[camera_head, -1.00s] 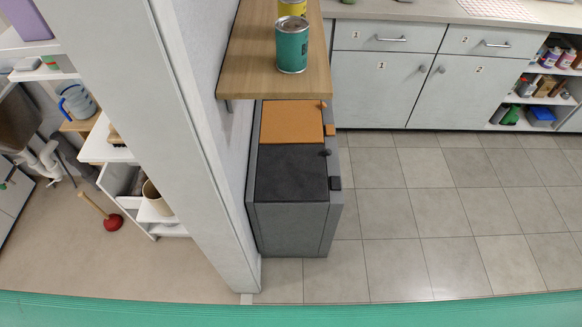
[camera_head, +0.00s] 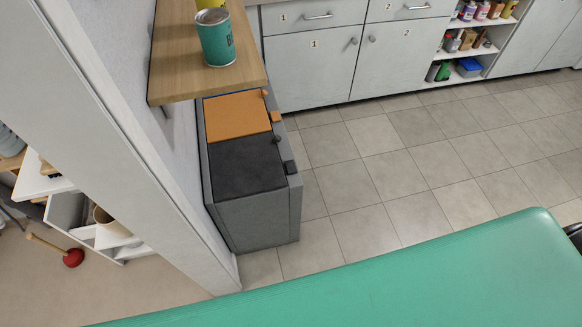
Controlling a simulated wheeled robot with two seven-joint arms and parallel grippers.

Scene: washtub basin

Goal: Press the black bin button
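The black bin (camera_head: 247,167) is the nearer half of a grey double bin unit against the wall, left of centre in the head view. Its dark lid is closed. Neither of my grippers is in view, and nothing touches the bin.
A wooden shelf (camera_head: 205,75) with a teal can (camera_head: 215,38) overhangs the bin's far end. A white wall edge (camera_head: 130,150) stands left of it. Tiled floor (camera_head: 400,170) to the right is clear. A green surface (camera_head: 400,275) fills the bottom; cabinets (camera_head: 313,65) line the back.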

